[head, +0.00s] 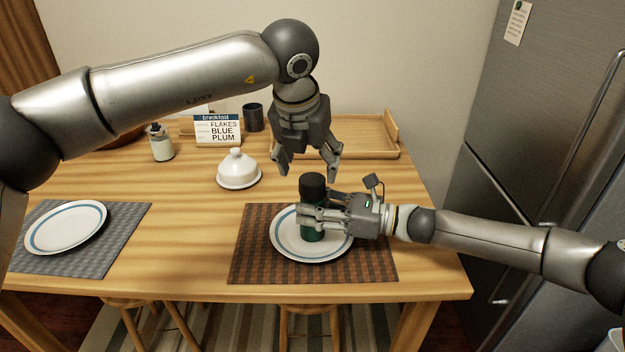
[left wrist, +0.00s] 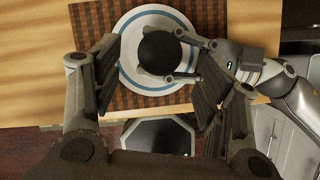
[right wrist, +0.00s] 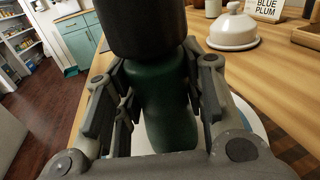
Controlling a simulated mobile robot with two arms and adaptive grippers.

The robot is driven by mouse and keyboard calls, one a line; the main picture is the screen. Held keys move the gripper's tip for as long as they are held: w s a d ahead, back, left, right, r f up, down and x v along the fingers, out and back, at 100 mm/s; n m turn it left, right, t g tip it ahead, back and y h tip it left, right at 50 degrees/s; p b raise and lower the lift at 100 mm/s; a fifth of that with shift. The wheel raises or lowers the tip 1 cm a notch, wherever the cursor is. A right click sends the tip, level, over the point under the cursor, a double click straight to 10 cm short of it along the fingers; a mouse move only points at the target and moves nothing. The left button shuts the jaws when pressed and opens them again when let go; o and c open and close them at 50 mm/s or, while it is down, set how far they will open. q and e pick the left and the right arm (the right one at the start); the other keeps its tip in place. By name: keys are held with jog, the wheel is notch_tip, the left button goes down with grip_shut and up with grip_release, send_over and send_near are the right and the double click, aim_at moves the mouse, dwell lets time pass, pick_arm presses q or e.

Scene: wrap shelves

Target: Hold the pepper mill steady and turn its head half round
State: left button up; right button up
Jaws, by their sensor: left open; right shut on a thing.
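The pepper mill has a dark green body and a black head (head: 312,186). It stands upright over the plate (head: 283,247) on the brown checked mat (head: 252,270). My right gripper (head: 310,217) is shut on the green body, coming in from the right; the body also shows between its fingers in the right wrist view (right wrist: 160,95). My left gripper (head: 308,172) is open and points down above and behind the mill. In the left wrist view the round top of the head (left wrist: 160,52) lies between the spread fingers, which do not touch it.
A white lidded dish (head: 238,172), a breakfast sign (head: 217,130), a dark cup (head: 253,117) and a small jar (head: 160,145) stand farther back. A wooden tray (head: 375,148) is at the back right. Another plate (head: 66,228) lies on a grey mat at left. A fridge (head: 540,120) stands right.

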aim_at(312, 179)
pick_arm(q)
jog(key=x, duration=0.6)
jog(key=shift+w+f, duration=0.1)
jog(key=shift+f, duration=0.05)
jog(key=c, duration=1)
jog(key=shift+c, duration=0.2)
